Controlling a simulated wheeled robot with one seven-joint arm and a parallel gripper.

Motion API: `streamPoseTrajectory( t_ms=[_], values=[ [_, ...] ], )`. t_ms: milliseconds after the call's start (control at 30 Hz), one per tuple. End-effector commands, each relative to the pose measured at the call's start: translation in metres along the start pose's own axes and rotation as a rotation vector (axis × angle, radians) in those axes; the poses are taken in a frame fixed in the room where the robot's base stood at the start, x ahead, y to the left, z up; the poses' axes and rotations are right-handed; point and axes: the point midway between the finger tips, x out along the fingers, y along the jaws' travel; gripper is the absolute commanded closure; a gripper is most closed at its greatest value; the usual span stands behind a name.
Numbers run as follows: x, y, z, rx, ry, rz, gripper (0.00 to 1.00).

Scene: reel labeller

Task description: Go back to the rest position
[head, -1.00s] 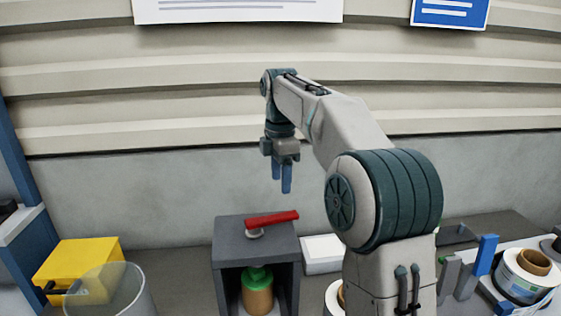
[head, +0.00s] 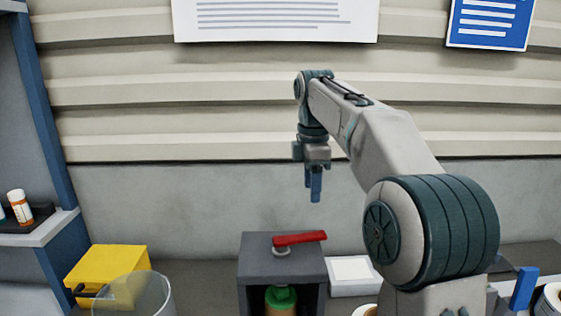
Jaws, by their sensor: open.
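My gripper (head: 314,186) points downward with its blue fingers open and empty. It hangs in the air in front of the grey wall, above the dark grey box-shaped stand. My arm reaches up from the lower right and bends down at the wrist. The stand (head: 255,267) carries a red lever (head: 300,239) on its top, well below my fingertips and apart from them. A green-topped container (head: 281,299) stands inside the opening of the stand, its lower part cut off by the picture edge.
A yellow box (head: 108,266) and a clear bin (head: 135,295) stand at the lower left. A shelf (head: 52,229) with small bottles is at the far left. A white tray (head: 352,272) lies right of the stand. A blue upright piece (head: 524,288) stands at the lower right.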

Motion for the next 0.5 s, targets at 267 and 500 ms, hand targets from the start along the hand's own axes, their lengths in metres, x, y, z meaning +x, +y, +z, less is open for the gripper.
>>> streamPoseTrajectory(
  t_ms=[267, 500],
  values=[
    [0.017, -0.057, 0.003, 0.350, -0.016, 0.074, 0.49],
    [0.043, -0.110, 0.009, 0.666, 0.007, 0.138, 0.49]
  ],
)
